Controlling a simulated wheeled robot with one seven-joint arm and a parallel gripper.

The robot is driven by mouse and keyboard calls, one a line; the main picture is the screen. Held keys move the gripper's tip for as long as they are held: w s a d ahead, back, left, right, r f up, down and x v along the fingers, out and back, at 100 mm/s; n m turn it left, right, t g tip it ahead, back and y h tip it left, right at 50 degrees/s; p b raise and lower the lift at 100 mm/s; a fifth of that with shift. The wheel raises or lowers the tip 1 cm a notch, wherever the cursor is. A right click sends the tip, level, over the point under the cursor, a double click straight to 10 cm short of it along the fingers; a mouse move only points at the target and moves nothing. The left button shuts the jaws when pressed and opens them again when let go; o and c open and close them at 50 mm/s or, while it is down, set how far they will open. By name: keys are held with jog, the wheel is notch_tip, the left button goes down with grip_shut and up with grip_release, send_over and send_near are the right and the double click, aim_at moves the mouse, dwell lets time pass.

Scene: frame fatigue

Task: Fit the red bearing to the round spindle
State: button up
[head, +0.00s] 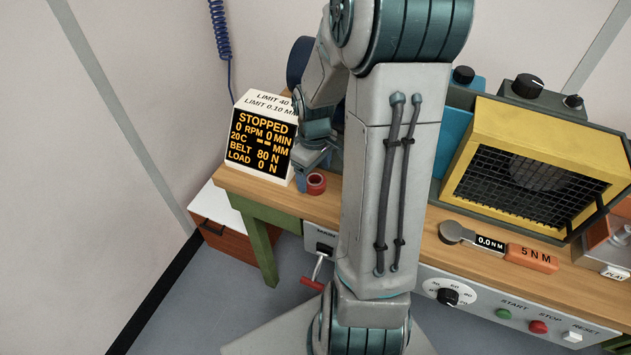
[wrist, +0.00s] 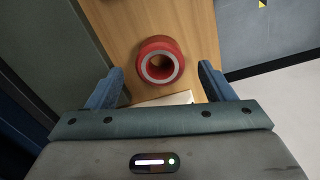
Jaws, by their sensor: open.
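The red bearing (head: 316,183) is a small ring standing on the wooden bench, just right of the display box. In the wrist view the red bearing (wrist: 158,64) shows its round bore and pale inner rim. My gripper (head: 311,168) is low over the bench beside the bearing. In the wrist view my gripper (wrist: 161,88) is open, with one blue finger on each side of the bearing and the bearing slightly beyond the fingertips. Nothing is held. I cannot make out the round spindle; my arm covers the middle of the bench.
The display box (head: 262,138) reads STOPPED, at the bench's left end. A yellow caged housing (head: 533,165) stands at the right. A torque wrench (head: 497,245) lies in front of it on the bench (head: 425,245). A red-handled crank (head: 317,273) projects from the front.

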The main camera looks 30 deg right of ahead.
jog(key=shift+f, duration=0.85)
jog(key=shift+c, duration=0.2)
jog(key=c, duration=1.1)
jog(key=shift+r, duration=0.1)
